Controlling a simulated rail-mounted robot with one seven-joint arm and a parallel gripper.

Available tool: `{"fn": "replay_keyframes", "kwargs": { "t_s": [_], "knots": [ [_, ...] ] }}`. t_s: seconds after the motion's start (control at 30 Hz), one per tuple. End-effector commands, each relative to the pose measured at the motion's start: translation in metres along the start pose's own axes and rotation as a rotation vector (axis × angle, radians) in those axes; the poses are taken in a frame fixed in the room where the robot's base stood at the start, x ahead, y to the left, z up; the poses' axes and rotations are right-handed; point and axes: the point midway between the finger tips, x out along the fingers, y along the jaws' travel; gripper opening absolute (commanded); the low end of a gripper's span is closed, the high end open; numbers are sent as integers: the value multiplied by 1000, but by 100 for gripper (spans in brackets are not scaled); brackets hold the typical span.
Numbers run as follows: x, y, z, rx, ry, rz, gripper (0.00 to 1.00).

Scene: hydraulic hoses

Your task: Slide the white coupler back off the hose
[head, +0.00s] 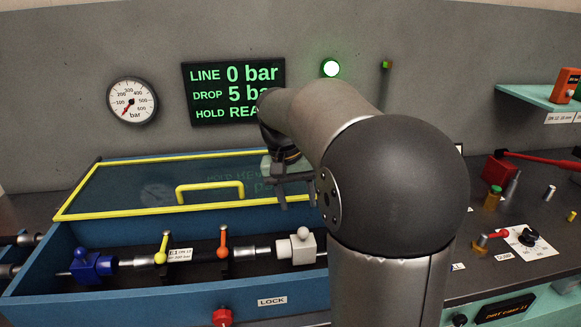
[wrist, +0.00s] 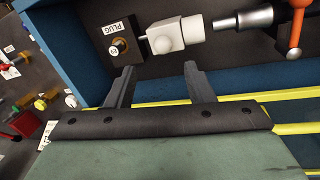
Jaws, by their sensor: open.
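The white coupler (head: 297,246) sits at the right end of the hose line in the blue trough, a block with a round knob on top. In the wrist view the white coupler (wrist: 178,36) is just beyond my fingertips, in line with a silver hose fitting (wrist: 245,18) to its right. The silver fitting (head: 255,252) is left of the coupler in the head view. My gripper (head: 296,204) is open and empty above and behind the coupler. Its two spread fingers (wrist: 159,72) point toward the coupler without touching it.
The yellow-framed lid (head: 110,190) stands behind the trough. Orange (head: 223,240) and yellow (head: 162,248) levers and a blue coupler (head: 92,264) share the line. A PLUG plate (wrist: 110,45) is beside the coupler. The display (head: 234,92) reads LINE 0 bar, DROP 5; a green lamp (head: 330,68) is lit.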

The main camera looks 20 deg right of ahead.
Motion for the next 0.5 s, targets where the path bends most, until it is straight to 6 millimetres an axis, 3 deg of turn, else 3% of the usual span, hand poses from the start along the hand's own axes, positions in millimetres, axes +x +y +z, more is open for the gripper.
{"fn": "replay_keyframes", "kwargs": {
  "t_s": [0.2,0.5],
  "knots": [
    [-51,0,-1,0,3,0,48],
    [-84,0,0,1,0,1,48]
  ]
}}
